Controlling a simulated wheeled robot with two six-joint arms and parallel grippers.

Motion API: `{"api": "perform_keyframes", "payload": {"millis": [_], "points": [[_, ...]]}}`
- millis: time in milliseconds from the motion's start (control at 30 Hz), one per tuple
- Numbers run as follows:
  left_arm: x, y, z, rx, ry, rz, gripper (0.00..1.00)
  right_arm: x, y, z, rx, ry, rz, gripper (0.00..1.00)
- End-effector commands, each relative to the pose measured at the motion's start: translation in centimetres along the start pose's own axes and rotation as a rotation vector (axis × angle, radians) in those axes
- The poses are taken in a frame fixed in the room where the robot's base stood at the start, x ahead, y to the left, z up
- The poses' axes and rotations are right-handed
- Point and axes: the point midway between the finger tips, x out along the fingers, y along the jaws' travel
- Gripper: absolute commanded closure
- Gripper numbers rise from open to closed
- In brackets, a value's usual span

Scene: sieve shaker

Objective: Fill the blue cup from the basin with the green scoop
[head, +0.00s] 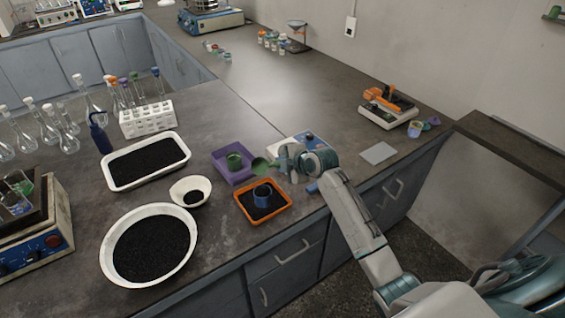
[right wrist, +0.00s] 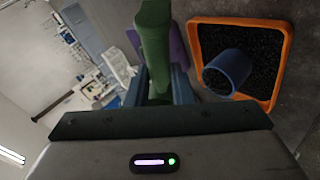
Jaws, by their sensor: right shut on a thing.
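My right gripper (head: 285,160) is shut on the green scoop (head: 262,165) and holds it above the bench, beside the purple tray. In the right wrist view the scoop's green handle (right wrist: 155,45) stands between the fingers (right wrist: 160,90). The blue cup (head: 262,194) stands in the orange tray (head: 241,209), just below and in front of the scoop; it also shows in the right wrist view (right wrist: 228,70). The large round white basin (head: 107,252), full of black grains, is at the front left. My left gripper is out of view.
A small white bowl (head: 178,190) and a white rectangular tray (head: 112,178) of black grains lie left. A tube rack (head: 148,120) and flasks stand behind. A grey plate (head: 378,153) lies right.

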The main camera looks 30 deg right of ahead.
Motion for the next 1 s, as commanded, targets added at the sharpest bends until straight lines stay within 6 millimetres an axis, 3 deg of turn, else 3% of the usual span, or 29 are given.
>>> {"api": "perform_keyframes", "payload": {"millis": [600, 1000], "points": [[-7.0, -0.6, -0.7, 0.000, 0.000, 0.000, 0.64, -0.4, 1.4, -0.2, 0.128, 0.002, -0.287, 1.00], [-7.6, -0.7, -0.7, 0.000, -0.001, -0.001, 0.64, 0.0, 1.0, 0.0, 0.161, 0.002, -0.366, 1.00]]}}
